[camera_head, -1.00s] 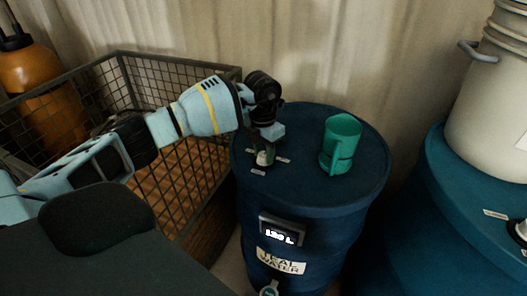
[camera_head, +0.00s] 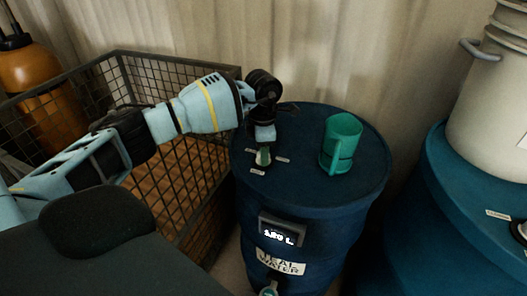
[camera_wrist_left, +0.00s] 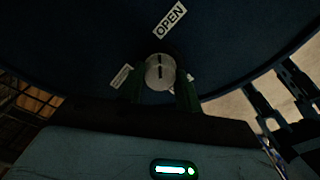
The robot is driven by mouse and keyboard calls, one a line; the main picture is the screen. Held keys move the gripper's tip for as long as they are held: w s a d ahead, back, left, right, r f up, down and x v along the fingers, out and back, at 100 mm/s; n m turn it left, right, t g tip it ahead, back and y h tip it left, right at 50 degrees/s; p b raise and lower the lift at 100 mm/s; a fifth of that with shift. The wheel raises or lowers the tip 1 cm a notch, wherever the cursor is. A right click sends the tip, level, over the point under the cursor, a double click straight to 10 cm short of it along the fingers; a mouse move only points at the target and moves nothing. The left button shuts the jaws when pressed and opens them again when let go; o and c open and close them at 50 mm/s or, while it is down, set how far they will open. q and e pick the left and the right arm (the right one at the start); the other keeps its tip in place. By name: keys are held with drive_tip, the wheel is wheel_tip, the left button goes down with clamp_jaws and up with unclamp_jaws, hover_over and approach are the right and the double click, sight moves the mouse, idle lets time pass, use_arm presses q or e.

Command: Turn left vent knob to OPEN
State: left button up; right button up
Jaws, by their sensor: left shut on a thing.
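The left vent knob (camera_wrist_left: 160,72) is a small pale round knob with a dark line mark, on top of the dark blue drum (camera_head: 340,190). My left gripper (camera_head: 263,157) points down at the drum lid, and its green fingers stand on both sides of the knob, shut on it. In the left wrist view, the OPEN label (camera_wrist_left: 170,20) lies beyond the knob, up and right. The knob's mark runs nearly upright in that view, a little off the direction of OPEN. Two smaller labels flank the knob, too small to read. My right gripper is out of view.
A teal mug (camera_head: 341,143) stands on the lid, right of my gripper. A wire basket (camera_head: 190,170) is close on the left, under my arm. A teal drum (camera_head: 440,220) with a white bucket (camera_head: 490,120) stands at the right. A curtain hangs behind.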

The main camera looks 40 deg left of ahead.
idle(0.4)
use_arm(q)
drive_tip(key=o, duration=0.8)
drive_tip(key=shift+o, duration=1)
wheel_tip(320, 180, up, 6)
drive_tip(key=shift+w+r, duration=0.1)
drive_tip(key=shift+r, duration=0.8)
